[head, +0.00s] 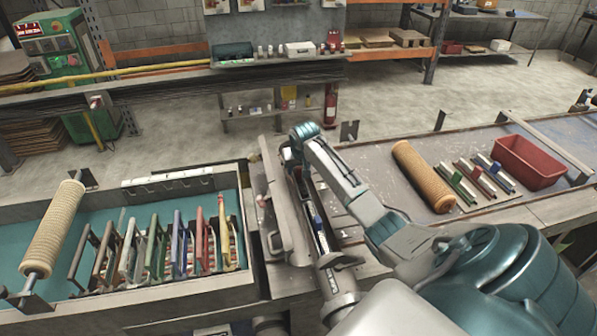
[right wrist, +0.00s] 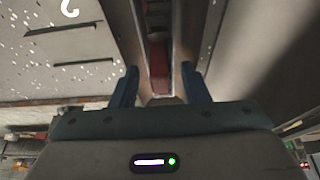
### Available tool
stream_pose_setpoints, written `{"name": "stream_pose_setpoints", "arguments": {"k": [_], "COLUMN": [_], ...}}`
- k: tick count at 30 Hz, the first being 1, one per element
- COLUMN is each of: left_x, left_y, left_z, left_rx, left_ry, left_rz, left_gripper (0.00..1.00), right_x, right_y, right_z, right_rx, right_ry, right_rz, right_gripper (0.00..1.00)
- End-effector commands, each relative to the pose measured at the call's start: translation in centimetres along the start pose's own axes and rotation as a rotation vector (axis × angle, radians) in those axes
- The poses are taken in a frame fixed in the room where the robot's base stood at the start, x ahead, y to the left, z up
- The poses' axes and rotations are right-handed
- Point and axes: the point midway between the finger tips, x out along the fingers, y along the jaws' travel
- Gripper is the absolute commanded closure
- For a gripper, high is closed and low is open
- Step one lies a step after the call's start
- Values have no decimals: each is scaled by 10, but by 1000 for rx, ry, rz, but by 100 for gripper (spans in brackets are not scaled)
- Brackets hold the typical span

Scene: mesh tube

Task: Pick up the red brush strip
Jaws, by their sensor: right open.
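Red strips show in two places in the head view. One red strip (head: 199,238) stands in the row of coloured strips in the left tray. Another dark red strip (head: 477,178) lies between a green and a blue one on the right bench. My right gripper (right wrist: 160,84) is open in the right wrist view, its blue fingers apart. Beyond and between the fingertips, a red piece (right wrist: 158,62) lies in a narrow dark channel. I cannot tell whether it is a brush strip. In the head view my right arm hides much of the channel fixture (head: 283,210). My left gripper is not seen.
A tan roller (head: 423,176) and a red bin (head: 528,160) sit on the right bench. A ribbed roller (head: 52,232) stands at the left tray (head: 150,295). The floor behind the benches is mostly clear.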

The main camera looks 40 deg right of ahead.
Motion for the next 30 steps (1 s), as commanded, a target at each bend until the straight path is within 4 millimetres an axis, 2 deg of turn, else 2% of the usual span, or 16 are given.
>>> {"name": "stream_pose_setpoints", "arguments": {"k": [5, 8, 12, 23, 26, 30], "left_x": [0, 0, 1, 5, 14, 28], "left_y": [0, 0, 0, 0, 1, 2], "left_z": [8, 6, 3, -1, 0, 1], "left_rx": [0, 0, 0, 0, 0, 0], "left_ry": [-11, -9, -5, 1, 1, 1], "left_rz": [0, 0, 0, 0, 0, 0], "left_gripper": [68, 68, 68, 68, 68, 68], "right_x": [1, 0, 0, -4, -16, -42], "right_y": [0, 0, 0, 0, 1, 0], "right_z": [0, 0, 0, -3, -9, -19], "right_rx": [0, 0, 0, 0, -1, 0], "right_ry": [1, 1, 1, 3, 7, 7], "right_rz": [0, 0, 0, 0, 1, 0], "right_gripper": [58, 74, 100, 100, 100, 100]}}
